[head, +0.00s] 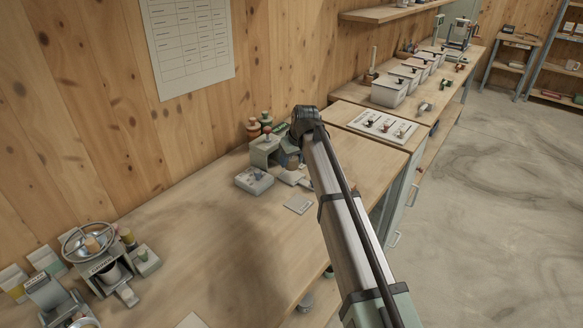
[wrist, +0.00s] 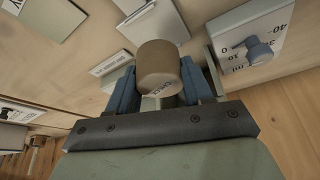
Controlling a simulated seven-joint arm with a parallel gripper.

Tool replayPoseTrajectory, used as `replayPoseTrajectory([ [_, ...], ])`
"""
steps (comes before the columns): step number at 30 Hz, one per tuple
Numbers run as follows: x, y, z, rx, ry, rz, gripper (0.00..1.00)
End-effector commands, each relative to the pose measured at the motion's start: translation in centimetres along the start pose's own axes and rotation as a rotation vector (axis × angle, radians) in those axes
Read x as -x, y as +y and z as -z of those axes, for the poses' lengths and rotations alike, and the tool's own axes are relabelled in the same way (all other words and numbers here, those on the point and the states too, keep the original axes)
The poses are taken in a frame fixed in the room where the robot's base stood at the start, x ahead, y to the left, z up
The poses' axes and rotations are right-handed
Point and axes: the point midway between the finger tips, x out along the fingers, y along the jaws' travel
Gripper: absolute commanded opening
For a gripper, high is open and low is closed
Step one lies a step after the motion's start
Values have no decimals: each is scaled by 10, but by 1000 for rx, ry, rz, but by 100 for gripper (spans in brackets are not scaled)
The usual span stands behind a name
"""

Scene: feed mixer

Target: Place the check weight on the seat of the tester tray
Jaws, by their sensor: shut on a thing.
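In the head view, my arm's end is beside a grey-green device (head: 262,152) at the far end of the bench; the fingers are mostly hidden there. Pale flat parts (wrist: 153,20) show beyond the weight in the wrist view. I cannot tell which of them is the tester tray or its seat, or how high the weight is above them.
A box with a blue knob and scale marks (wrist: 258,52) is close on the right in the wrist view. A flat card (head: 298,204) lies on the bench (head: 225,225). A handwheel machine (head: 95,250) stands at the near left. The bench middle is clear.

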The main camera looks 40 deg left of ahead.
Motion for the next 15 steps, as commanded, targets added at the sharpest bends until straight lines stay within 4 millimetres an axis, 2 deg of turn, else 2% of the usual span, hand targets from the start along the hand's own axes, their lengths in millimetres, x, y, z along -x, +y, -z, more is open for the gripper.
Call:
replayPoseTrajectory([
  [9,-31,0,-13,0,0,0,8],
  [15,-32,0,-13,0,1,0,8],
])
